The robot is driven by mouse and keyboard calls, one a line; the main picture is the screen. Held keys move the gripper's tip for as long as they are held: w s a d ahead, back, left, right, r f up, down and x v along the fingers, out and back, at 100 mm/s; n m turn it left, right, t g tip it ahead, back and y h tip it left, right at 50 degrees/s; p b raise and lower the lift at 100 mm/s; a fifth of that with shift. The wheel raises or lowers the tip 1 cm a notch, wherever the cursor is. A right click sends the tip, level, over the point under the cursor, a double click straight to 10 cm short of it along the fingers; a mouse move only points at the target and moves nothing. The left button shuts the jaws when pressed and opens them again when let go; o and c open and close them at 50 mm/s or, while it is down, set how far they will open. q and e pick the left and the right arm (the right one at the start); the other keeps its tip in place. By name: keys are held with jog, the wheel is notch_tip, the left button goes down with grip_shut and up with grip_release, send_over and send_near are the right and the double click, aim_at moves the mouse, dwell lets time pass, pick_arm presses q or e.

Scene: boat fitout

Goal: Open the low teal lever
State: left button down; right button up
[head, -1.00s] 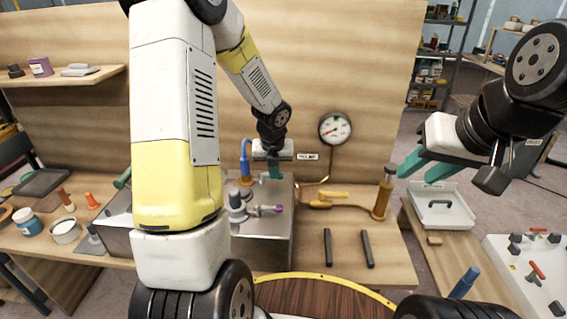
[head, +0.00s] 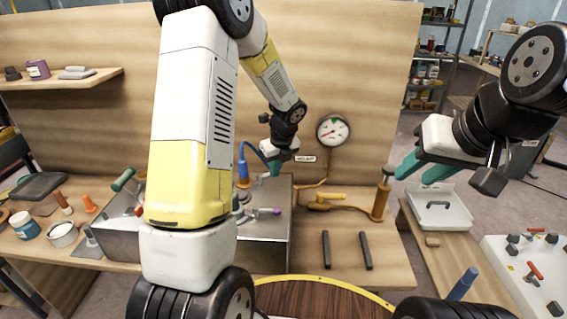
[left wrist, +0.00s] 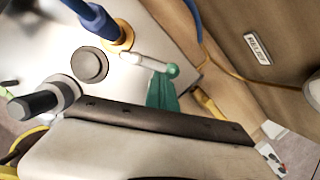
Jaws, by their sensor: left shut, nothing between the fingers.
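The low teal lever shows in the left wrist view as a pale rod with a teal ball knob (left wrist: 172,71), reaching out from a brass-coloured fitting on the metal box. My left gripper (left wrist: 161,96) is shut and empty, its green fingertips right beside the knob; I cannot tell whether they touch it. In the head view the left gripper (head: 274,168) is at the back of the metal box (head: 262,255), and I cannot make out the teal knob there. My right gripper (head: 420,168) is open and empty, in the air to the right of the bench.
A blue-handled valve (head: 243,172) stands left of my left gripper, and a purple-knobbed lever (head: 276,211) is in front. A gauge (head: 333,131) is on the back panel. A brass-coloured pipe fitting (head: 378,203) stands to the right. Two dark bars (head: 326,250) lie on the bench.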

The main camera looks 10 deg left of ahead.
pick_arm(q)
jog(key=n, duration=0.2)
jog(key=w+n, duration=0.1)
jog(key=w+a+n+g, duration=0.1)
jog(key=n, duration=0.1)
jog(key=shift+w+n+y, duration=0.2)
jog(key=shift+n+y, duration=0.1)
jog(key=shift+y, duration=0.1)
jog(key=n, duration=0.1)
jog(key=n+g, duration=0.1)
jog(key=shift+w+a+n, duration=0.3)
jog(key=shift+w+a, duration=0.05)
jog(key=shift+w, duration=0.05)
jog(key=shift+w+a+n+g, duration=0.2)
jog(key=shift+a+n+g, duration=0.1)
jog(key=shift+n, duration=0.45)
jog(key=shift+w+a+n+g, duration=0.2)
jog(key=shift+a+n, duration=0.1)
jog(key=shift+n, duration=0.45)
jog(key=d, duration=0.1)
jog(key=d+r, duration=0.1)
jog(key=d, duration=0.2)
jog(key=shift+w+d+r, duration=0.15)
jog(key=shift+w+r, duration=0.1)
jog(key=shift+w, duration=0.1)
jog(key=v, duration=0.9)
jog(key=shift+s+r, duration=0.1)
jog(key=shift+s, duration=0.05)
